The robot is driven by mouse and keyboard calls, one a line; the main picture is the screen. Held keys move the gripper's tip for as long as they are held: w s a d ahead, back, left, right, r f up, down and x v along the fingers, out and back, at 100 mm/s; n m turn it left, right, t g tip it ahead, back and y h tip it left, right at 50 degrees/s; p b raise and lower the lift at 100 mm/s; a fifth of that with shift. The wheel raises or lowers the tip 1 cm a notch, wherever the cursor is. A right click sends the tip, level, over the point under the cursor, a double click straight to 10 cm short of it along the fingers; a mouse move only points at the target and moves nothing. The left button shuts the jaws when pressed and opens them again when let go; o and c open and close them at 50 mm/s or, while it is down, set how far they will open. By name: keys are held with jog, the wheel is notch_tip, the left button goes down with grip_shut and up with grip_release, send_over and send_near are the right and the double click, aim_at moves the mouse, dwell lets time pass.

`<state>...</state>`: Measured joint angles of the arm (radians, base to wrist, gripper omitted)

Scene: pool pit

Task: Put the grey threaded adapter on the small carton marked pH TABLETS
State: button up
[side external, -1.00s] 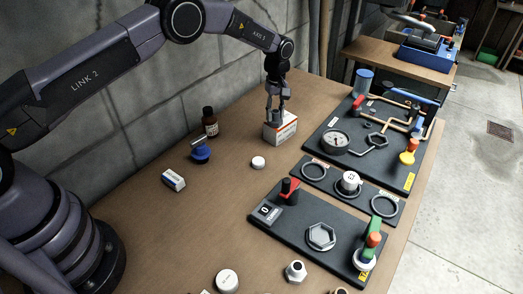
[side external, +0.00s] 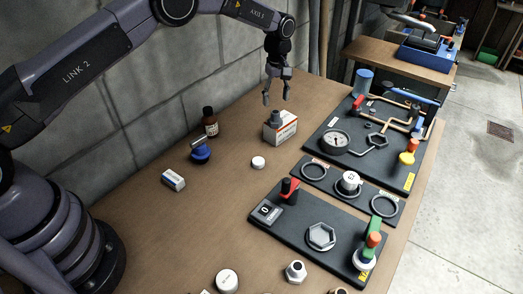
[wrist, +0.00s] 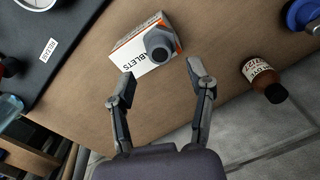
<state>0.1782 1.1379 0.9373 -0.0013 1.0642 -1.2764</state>
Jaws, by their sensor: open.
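The small white and orange carton (side external: 280,133) stands on the brown table near the wall; its lettering, ending in "TABLETS", shows on the carton (wrist: 130,57) in the wrist view. The grey threaded adapter (side external: 275,118) sits on top of the carton, toward one end. In the wrist view the adapter (wrist: 160,45) shows a dark round end. My gripper (side external: 276,102) is open and empty above the adapter, apart from it. In the wrist view the spread fingers of my gripper (wrist: 160,78) show below the carton and adapter in the picture.
A brown bottle (side external: 209,122), a blue item (side external: 200,153) and a small blue-white box (side external: 173,180) stand left of the carton. A white cap (side external: 258,162) lies in front. Dark fixture boards (side external: 290,228) fill the right side. Bare table lies between.

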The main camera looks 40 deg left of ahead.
notch_tip(320, 180, up, 7)
notch_tip(320, 180, up, 10)
jog(key=m+t, duration=0.1)
jog(key=m, duration=0.1)
send_over(275, 112)
jog(key=s+a, duration=0.2)
jog(key=s, duration=0.2)
jog(key=s+a+r+m+t, duration=0.2)
jog(key=s+a+r+m, duration=0.15)
jog(key=s+r, duration=0.8)
jog(key=s+a+r+m+t, duration=0.1)
jog(key=s+a+r+m, duration=0.1)
jog(key=s, duration=0.5)
jog(key=s+a+r+m, duration=0.2)
jog(key=s, duration=0.6)
jog(key=s+a+f+m+t, duration=0.1)
jog(key=s+f+m, duration=0.2)
jog(key=s, duration=1)
notch_tip(275, 112, down, 2)
jog(key=shift+f+t, duration=0.15)
jog(key=shift+t, duration=0.15)
